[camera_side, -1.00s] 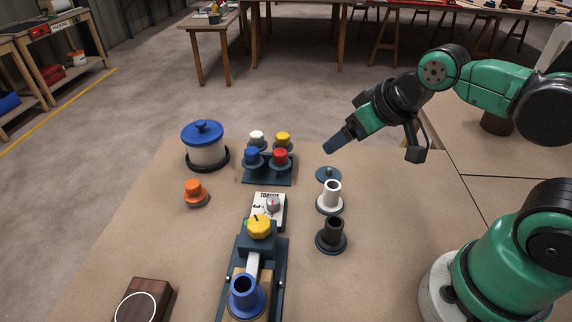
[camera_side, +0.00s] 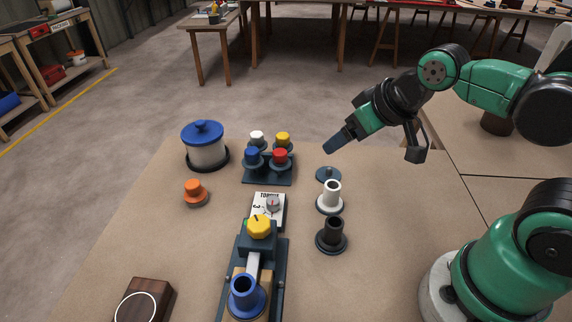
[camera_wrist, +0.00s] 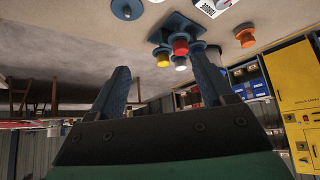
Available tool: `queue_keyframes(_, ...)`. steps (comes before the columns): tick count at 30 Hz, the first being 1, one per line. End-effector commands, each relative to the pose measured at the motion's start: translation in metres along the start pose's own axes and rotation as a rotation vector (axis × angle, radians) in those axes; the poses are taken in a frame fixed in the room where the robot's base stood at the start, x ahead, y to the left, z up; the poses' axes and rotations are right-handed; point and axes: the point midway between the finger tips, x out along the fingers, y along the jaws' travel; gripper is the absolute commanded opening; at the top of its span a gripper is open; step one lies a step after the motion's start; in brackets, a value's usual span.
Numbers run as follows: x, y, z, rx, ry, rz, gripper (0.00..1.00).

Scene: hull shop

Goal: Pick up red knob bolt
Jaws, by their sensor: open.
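The red knob bolt (camera_side: 280,156) stands in the front right place of a dark square rack (camera_side: 268,179), beside blue (camera_side: 252,154), white (camera_side: 257,137) and yellow (camera_side: 283,138) knob bolts. It also shows in the wrist view (camera_wrist: 180,46), beyond my fingertips. My gripper (camera_side: 333,146) is open and empty, above and to the right of the rack, well apart from it. In the wrist view its two fingers (camera_wrist: 162,74) are spread wide. The lower part of the red bolt is hidden in the rack.
An orange knob bolt (camera_side: 194,191) and a blue-lidded pot (camera_side: 205,153) stand left. A torque box (camera_side: 268,208) and a yellow-knobbed fixture (camera_side: 259,228) are in front. White (camera_side: 331,195) and black (camera_side: 332,234) sleeves and a blue-grey disc (camera_side: 328,175) stand right. A wooden block (camera_side: 143,301) lies front left.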

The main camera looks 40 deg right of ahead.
Motion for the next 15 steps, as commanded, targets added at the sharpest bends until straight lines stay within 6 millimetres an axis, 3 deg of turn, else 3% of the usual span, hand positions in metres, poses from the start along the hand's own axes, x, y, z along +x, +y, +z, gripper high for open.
queue_keyframes(8,0.001,-0.002,-0.011,-0.029,-0.039,-0.007,0.74)
queue_keyframes(15,0.021,-0.011,-0.049,-0.159,-0.208,-0.047,0.74)
